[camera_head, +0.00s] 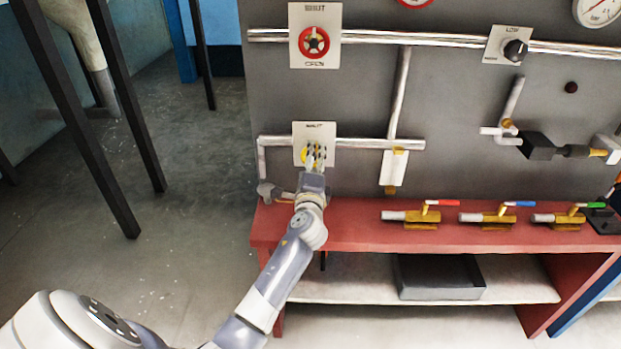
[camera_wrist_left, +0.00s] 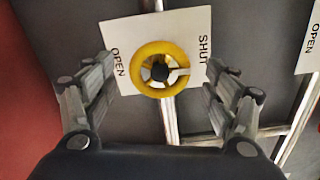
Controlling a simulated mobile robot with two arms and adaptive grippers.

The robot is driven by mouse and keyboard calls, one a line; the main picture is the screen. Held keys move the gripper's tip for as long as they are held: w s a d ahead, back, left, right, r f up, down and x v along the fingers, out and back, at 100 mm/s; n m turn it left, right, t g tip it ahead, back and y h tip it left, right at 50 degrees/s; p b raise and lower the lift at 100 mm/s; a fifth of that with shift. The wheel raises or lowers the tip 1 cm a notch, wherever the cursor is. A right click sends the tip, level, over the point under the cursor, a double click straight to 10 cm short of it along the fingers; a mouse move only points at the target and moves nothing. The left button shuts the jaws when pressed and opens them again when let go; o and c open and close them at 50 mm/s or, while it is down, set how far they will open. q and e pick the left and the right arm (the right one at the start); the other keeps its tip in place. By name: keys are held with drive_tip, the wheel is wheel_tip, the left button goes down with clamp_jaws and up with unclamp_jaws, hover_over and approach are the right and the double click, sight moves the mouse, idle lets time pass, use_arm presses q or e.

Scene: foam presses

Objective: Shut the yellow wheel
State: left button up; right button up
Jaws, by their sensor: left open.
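The yellow wheel (camera_wrist_left: 142,82) is mounted on a white plate (camera_wrist_left: 190,30) with the words OPEN and SHUT. In the left wrist view it sits between my open fingers, a little beyond their tips. A pale pointer on the wheel points to the SHUT side. My left gripper (camera_wrist_left: 152,88) is open, with one finger on each side of the wheel and no contact visible. In the head view my left gripper (camera_head: 314,160) is in front of the white plate (camera_head: 327,132) and hides most of the wheel. My right gripper is not in view.
A red wheel (camera_head: 314,42) on its own plate is above. Metal pipes (camera_head: 375,143) run along the grey panel. A black knob (camera_head: 515,50) is at the upper right. Below, a red bench (camera_head: 350,225) carries several valves with coloured handles. A grey tray (camera_head: 440,292) is on the lower shelf.

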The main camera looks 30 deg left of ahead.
use_arm(q)
drive_tip(key=v, duration=0.8)
drive_tip(key=shift+a+r, duration=0.1)
drive_tip(key=s+d+f+g+h, duration=0.1)
drive_tip(key=d+f+h, duration=0.1)
drive_tip(key=f, duration=0.8)
drive_tip(key=s+d+f+g+h, duration=0.1)
drive_tip(key=d+f+h, duration=0.15)
drive_tip(key=f, duration=0.75)
drive_tip(key=s+d+f+n+g+h, duration=0.1)
drive_tip(key=s+d+f+n+g, duration=0.15)
drive_tip(key=s+f, duration=0.6)
drive_tip(key=s+d+f+n+g+h, duration=0.1)
drive_tip(key=s+d+f+g+h, duration=0.15)
drive_tip(key=f, duration=1.05)
drive_tip(key=s+d+f+n+g, duration=0.1)
drive_tip(key=s+f, duration=0.5)
drive_tip(key=s, duration=0.6)
drive_tip(key=s+d+f+n+g+h, duration=0.1)
drive_tip(key=s+f+n+g, duration=0.2)
drive_tip(key=s, duration=1)
drive_tip(key=s+d+f+n+g, duration=0.2)
drive_tip(key=s+f+n+g, duration=0.1)
drive_tip(key=s+f, duration=0.7)
drive_tip(key=s+n, duration=0.1)
drive_tip(key=s, duration=0.2)
drive_tip(key=shift+s+h, duration=0.15)
drive_tip(key=shift+h, duration=0.15)
drive_tip(key=shift+r, duration=0.1)
